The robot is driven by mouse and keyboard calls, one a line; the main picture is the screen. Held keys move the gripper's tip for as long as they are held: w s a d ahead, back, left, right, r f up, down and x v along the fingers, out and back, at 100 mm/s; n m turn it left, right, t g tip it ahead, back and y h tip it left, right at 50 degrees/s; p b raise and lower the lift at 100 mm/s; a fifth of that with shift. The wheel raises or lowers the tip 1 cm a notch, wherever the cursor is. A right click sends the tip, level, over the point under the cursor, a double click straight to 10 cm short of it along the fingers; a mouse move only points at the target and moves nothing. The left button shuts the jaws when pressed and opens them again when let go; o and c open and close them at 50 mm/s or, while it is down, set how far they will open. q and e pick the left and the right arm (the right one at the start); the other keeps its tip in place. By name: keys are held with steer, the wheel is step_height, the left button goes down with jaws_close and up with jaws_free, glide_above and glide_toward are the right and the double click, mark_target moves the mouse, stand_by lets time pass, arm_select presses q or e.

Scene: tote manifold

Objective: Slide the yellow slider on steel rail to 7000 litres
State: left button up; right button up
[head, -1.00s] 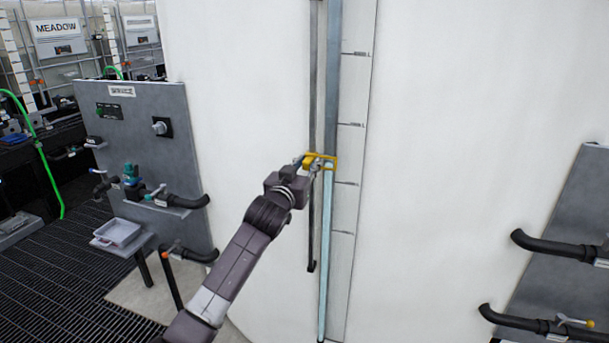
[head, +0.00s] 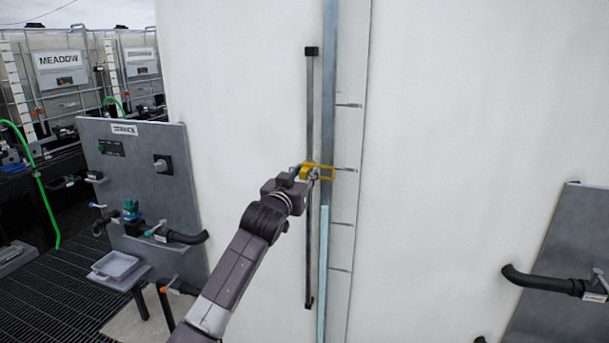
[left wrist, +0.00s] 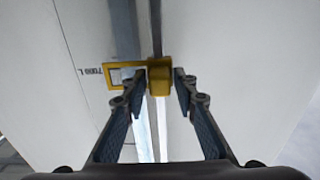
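The yellow slider (head: 326,172) sits on the dark steel rail (head: 309,240) on the white tank. Its open frame reaches right, across the sight strip, to a scale mark. In the left wrist view the slider's yellow block (left wrist: 159,80) lies between my fingertips, and its frame is beside the printed 7000 L label (left wrist: 88,72). The label's mark appears level with the frame; exact centring is too small to tell. My right gripper is out of view.
The pale blue liquid column (head: 323,260) ends below the slider. A grey panel (head: 150,200) with valves and pipes stands left, above a grated floor. Black pipes (head: 545,282) stick out at the right. The tank wall around the rail is clear.

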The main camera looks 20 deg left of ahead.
arm_select(q)
steer(key=shift+o, duration=0.5)
steer(key=s, duration=1.2)
steer(key=shift+a, duration=0.25)
